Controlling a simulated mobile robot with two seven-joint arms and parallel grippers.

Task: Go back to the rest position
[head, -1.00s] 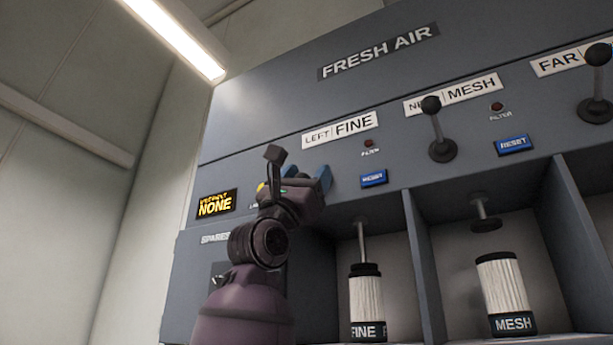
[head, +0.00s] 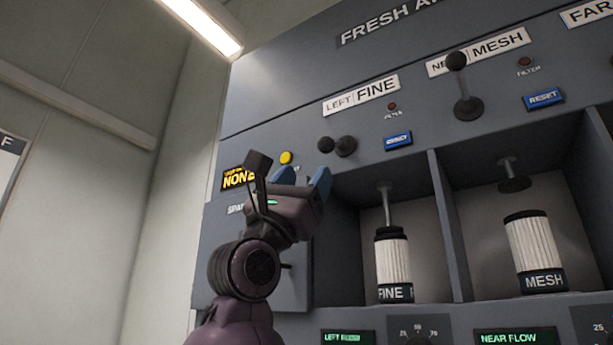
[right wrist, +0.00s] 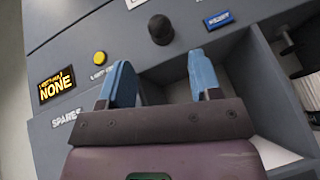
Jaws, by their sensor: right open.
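My right gripper (head: 302,180) is in front of the grey fresh air panel (head: 290,110), below the left lever (head: 338,146) and beside the yellow button (head: 286,157). Its two blue fingers stand apart with nothing between them, as the right wrist view (right wrist: 163,88) also shows. The left lever's ball lies out to the left of its base. The gripper does not touch the lever in the head view. My left gripper is in neither view.
A FINE filter (head: 393,262) and a MESH filter (head: 535,250) stand in open bays to the right. The near lever (head: 463,85) points up. A blue reset button (head: 397,140) and a display reading NONE (head: 237,179) are close by. The left wall side is free.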

